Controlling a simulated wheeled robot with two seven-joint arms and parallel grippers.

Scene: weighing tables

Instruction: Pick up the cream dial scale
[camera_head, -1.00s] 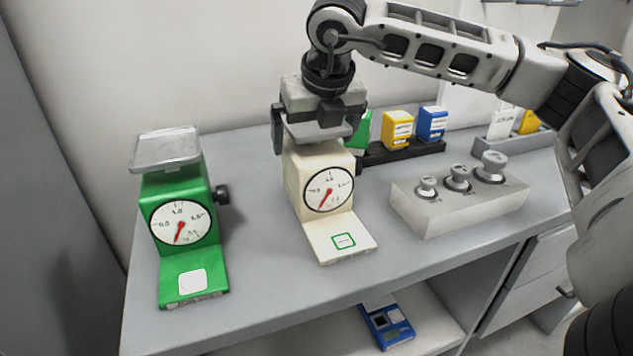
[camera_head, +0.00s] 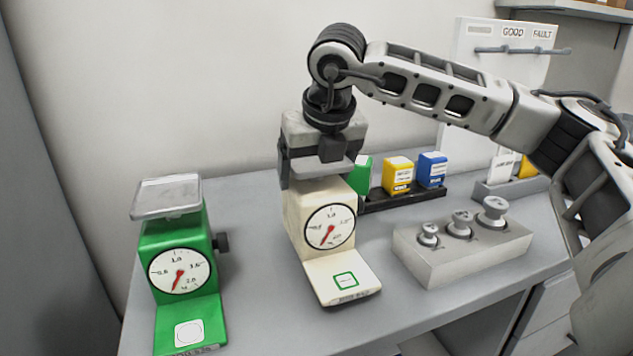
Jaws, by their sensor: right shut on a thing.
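The cream dial scale (camera_head: 310,238) stands upright in the middle of the grey table, its dial and front plate facing me. A green-outlined white label lies on its front plate. My right gripper (camera_head: 322,178) points down over the top of the scale and is shut on it, hiding most of its pan. I cannot tell whether the scale's base touches the table. My left gripper does not show.
A green dial scale (camera_head: 181,262) stands to the left. A grey block with several metal weights (camera_head: 460,252) is at the right. Green, yellow and blue boxes (camera_head: 397,175) sit in a dark rack behind. The table (camera_head: 255,300) is clear between the scales.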

